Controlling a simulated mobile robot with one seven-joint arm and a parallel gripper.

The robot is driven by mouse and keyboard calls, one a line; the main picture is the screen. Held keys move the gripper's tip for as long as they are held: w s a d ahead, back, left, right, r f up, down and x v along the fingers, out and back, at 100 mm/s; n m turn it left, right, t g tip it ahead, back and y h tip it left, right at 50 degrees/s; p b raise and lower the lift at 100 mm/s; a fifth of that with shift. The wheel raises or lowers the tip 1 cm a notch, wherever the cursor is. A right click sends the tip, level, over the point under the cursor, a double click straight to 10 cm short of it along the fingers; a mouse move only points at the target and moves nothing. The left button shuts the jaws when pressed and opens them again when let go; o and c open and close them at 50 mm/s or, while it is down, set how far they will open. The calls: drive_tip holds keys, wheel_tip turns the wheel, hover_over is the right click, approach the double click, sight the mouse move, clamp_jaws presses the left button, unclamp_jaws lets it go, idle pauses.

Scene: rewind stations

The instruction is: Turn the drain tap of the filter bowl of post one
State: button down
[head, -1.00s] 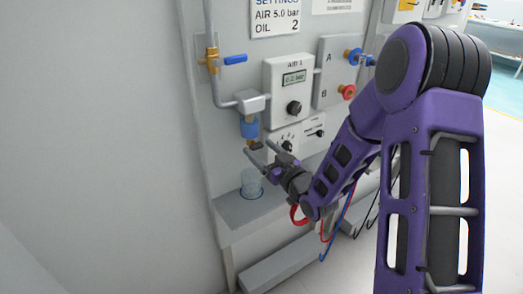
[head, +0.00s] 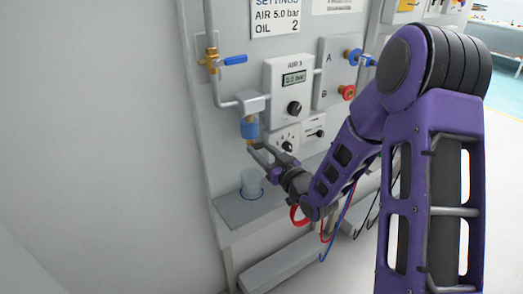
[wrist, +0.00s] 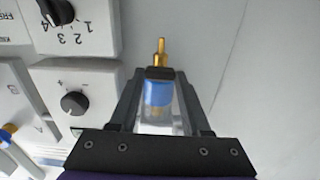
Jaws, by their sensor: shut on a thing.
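The filter bowl of post one (head: 249,128) is blue and hangs below a grey housing, with its brass drain tap (head: 251,143) at the underside. My gripper (head: 258,150) is at the tap, its jaws shut on it. In the wrist view the picture is upside down: the blue bowl (wrist: 158,95) shows between the fingers, and the brass outlet of the tap (wrist: 161,52) sticks out past the fingertips (wrist: 160,73). The part within the jaws is mostly hidden by the dark fingertips.
A clear cup (head: 251,180) stands on the grey ledge (head: 240,212) under the tap. The AIR 1 regulator (head: 289,87) and knob panels are on the board to the right. A blue-handled valve (head: 233,60) is above. Plain wall is at left.

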drive_tip(key=shift+m, duration=0.3)
drive_tip(key=m, duration=0.3)
drive_tip(key=shift+d+m, duration=0.1)
drive_tip(key=shift+m, duration=0.3)
drive_tip(key=m+p, duration=0.1)
drive_tip(key=m, duration=0.3)
drive_tip(key=m+p, duration=0.1)
drive_tip(key=m, duration=0.3)
drive_tip(key=shift+w, duration=0.1)
drive_tip(key=shift+f+m+p, duration=0.1)
drive_tip(key=shift+m+p, duration=0.7)
drive_tip(key=shift+m, duration=1.4)
drive_tip(key=shift+c, duration=1.8)
unclamp_jaws()
